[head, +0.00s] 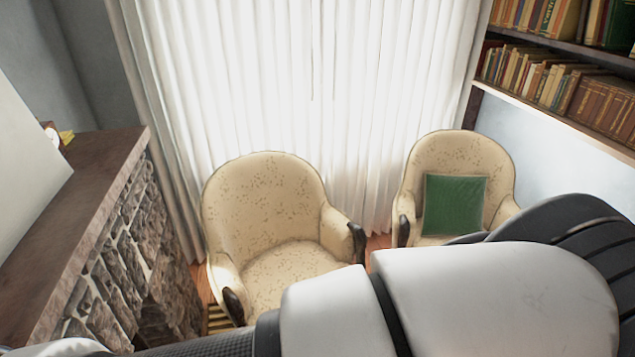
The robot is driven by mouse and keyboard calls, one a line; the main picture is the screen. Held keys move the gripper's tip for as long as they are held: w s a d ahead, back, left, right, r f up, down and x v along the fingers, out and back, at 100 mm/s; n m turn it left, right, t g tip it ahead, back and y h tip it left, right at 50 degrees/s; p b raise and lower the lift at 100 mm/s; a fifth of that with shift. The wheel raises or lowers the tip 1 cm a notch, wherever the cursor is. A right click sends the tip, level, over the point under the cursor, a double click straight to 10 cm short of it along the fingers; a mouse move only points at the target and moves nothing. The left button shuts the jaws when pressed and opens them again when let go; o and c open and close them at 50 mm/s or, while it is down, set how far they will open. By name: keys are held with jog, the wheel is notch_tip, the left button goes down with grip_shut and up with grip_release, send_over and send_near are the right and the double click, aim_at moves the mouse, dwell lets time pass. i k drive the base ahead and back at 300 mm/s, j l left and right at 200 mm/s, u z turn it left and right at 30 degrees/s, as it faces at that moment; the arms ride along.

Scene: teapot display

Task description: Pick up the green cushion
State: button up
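The green cushion (454,205) is square and stands upright against the backrest of the right armchair (458,152). The armchair is cream with a small speckled pattern. My arm crosses the lower right of the head view, in front of this chair, and hides much of its seat. The cushion's lower edge shows just above my arm. My gripper is not in the head view, so its state does not show.
A second cream armchair (262,200), empty, stands left of the first. White curtains (300,85) hang behind both. A stone fireplace with a dark mantel (75,215) is at the left. Bookshelves (570,85) fill the upper right. Little floor shows.

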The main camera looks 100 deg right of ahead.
aim_at(454, 205)
jog(key=z, duration=4.3)
jog(key=i+l, duration=0.2)
jog(key=i, duration=0.3)
jog(key=i+l+u, duration=0.1)
jog(key=i, duration=0.45)
jog(key=i+l, duration=0.3)
jog(key=i, duration=0.2)
jog(key=i+l+u, duration=0.1)
jog(key=i+l, duration=0.15)
jog(key=i, duration=0.3)
jog(key=i+l+u, duration=0.1)
jog(key=i+l, duration=0.15)
jog(key=i, duration=0.25)
